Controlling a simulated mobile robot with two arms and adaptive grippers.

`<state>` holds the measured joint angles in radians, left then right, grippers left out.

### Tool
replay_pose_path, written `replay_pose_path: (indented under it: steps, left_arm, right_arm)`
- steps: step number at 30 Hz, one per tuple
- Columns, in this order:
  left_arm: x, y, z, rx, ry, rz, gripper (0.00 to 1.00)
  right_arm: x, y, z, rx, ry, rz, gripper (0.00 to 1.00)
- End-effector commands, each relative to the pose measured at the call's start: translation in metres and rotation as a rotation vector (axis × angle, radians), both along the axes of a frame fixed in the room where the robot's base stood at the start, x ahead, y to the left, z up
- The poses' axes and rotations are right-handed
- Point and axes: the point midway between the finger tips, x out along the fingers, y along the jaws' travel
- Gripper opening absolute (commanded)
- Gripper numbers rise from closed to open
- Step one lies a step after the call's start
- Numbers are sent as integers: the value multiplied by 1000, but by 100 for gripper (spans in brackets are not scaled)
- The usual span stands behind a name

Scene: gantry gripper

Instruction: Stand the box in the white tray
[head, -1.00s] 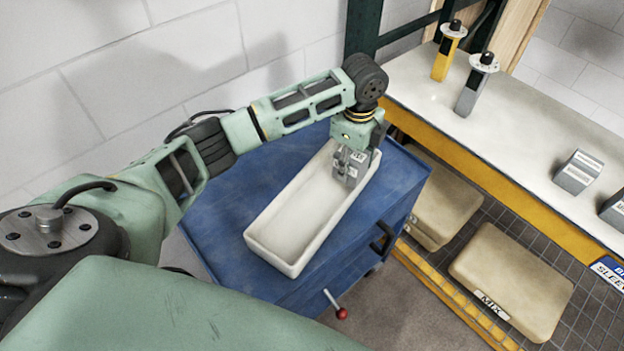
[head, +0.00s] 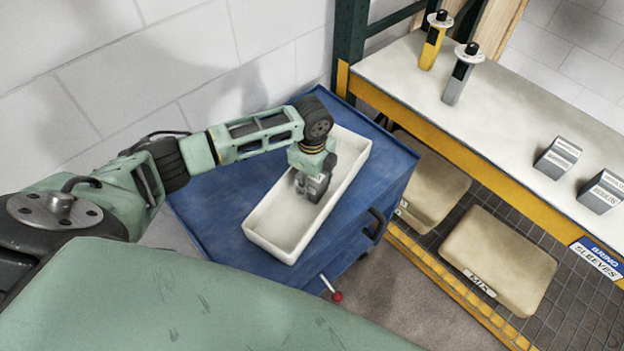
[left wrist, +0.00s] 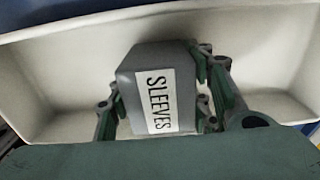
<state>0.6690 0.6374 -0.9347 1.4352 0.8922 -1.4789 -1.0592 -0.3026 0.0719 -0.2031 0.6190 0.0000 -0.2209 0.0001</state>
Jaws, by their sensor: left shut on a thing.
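The white tray (head: 272,244) is a long, shallow open tray on top of a blue cart. My left gripper (head: 311,186) points down over the middle of the tray and is shut on a grey box (head: 316,190). In the left wrist view the box (left wrist: 138,85) carries a white label reading SLEEVES and sits between both fingers of the gripper (left wrist: 165,98). The tray (left wrist: 60,75) spreads out around it. The box is inside the tray's outline; I cannot tell whether it touches the floor. My right gripper is out of view.
The blue cart (head: 200,205) has a dark handle and a red-knobbed lever (head: 332,290). A bench (head: 500,115) at right holds two grey boxes (head: 557,157) (head: 603,190) and two upright posts (head: 435,40) (head: 463,73). Tan bags (head: 498,262) lie beneath. The tray's near end is empty.

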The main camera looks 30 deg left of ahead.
Motion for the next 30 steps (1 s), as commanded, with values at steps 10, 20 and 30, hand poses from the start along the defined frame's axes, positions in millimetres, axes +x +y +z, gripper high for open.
replay_pose_path:
  steps: [10,20,30]
  left_arm:
    - [0,0,-3,0,0,0,60]
    - [0,0,-2,0,0,0,65]
    - [2,0,41,-1,-5,-1,65]
  right_arm:
    - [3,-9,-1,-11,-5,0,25]
    - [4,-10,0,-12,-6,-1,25]
    - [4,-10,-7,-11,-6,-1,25]
